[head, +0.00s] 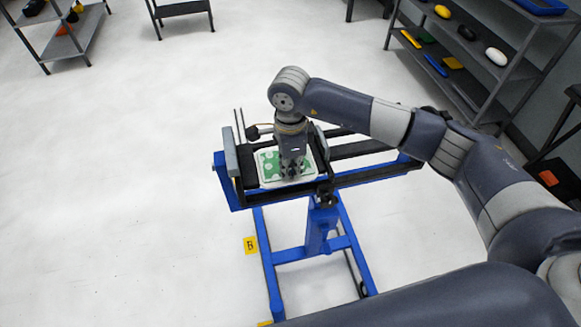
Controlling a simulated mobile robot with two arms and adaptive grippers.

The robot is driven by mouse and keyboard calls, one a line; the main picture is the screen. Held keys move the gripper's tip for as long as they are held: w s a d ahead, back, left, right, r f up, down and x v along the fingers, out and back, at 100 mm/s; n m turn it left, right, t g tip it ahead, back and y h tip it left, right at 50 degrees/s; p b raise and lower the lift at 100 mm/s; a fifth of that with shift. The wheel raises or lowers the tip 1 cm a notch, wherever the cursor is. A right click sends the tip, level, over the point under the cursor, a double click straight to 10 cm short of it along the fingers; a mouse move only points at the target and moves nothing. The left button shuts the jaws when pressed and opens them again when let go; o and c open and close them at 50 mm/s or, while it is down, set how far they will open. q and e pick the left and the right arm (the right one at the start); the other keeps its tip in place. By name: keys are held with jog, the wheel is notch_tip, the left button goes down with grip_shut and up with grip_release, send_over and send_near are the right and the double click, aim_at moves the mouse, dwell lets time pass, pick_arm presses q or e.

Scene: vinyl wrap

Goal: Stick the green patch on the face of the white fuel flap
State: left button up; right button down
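The white fuel flap (262,183) lies on the black top of a blue stand in the middle of the head view. Only its light rim shows around the green patch (269,160), which has pale spots and appears to lie over the flap's face. My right gripper (292,172) points down over the right part of the patch and hides some of it. Its fingertips are at or very near the patch; I cannot tell whether they touch it or how far they are apart. My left gripper is not in view.
The blue stand (321,228) has black rails (375,177) and a grey upright plate (231,150) at its left end. Shelves with car parts stand at the upper right (470,45) and upper left (68,45).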

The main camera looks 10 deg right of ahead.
jog(key=c, duration=1.7)
grip_release()
notch_tip(320, 180, up, 12)
jog(key=shift+w, duration=0.1)
